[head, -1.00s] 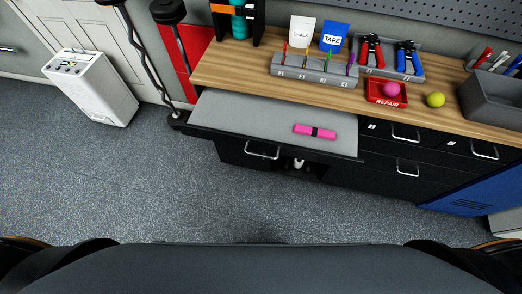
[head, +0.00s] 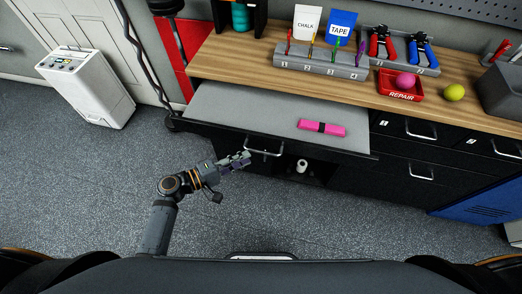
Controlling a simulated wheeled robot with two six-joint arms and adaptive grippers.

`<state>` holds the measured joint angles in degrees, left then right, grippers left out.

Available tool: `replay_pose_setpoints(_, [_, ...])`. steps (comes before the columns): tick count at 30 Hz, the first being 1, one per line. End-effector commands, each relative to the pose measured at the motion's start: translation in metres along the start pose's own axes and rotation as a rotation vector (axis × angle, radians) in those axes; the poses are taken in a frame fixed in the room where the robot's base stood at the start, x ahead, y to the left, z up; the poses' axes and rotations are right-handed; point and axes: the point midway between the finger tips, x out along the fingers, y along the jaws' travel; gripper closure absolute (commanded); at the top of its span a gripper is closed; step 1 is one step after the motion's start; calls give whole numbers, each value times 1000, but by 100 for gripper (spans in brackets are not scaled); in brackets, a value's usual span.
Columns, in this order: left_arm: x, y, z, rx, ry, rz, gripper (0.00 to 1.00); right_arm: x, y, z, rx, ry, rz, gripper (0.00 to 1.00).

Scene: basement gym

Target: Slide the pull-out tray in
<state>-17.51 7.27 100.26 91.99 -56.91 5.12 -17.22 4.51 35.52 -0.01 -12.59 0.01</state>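The pull-out tray (head: 245,110) is a flat grey board with a black front edge, extended out from under the wooden workbench top. A pink roll with a dark band (head: 322,128) lies on its right part. My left gripper (head: 243,158) is in front of and below the tray's front edge, close to a silver handle (head: 263,148) under the tray. I cannot tell whether it touches anything, and its finger gap is not clear. My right gripper is not in view.
The workbench (head: 300,82) holds a numbered grey holder (head: 320,62), a red repair bin (head: 400,88), a yellow ball (head: 454,92) and pliers. An open dark compartment with a white item (head: 302,166) lies below the tray. A white appliance (head: 88,88) stands left; the floor is clear.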

Motion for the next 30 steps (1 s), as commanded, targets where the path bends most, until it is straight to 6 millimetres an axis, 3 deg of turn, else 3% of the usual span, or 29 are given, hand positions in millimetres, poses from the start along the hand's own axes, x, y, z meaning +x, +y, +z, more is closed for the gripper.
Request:
replay_pose_setpoints(6, [48, 3, 0, -2, 0, 4, 80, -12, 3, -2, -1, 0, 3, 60])
replay_pose_setpoints(12, [71, 1, 0, 0, 1, 0, 80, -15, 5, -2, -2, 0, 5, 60])
replay_pose_setpoints(21, [74, -1, 0, 0, 1, -2, 80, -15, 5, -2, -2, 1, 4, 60])
replay_pose_setpoints(26, [74, -1, 0, 0, 1, -2, 100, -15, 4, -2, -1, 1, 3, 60])
replay_pose_setpoints(30, [74, -1, 0, 0, 1, -2, 100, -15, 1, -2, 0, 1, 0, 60])
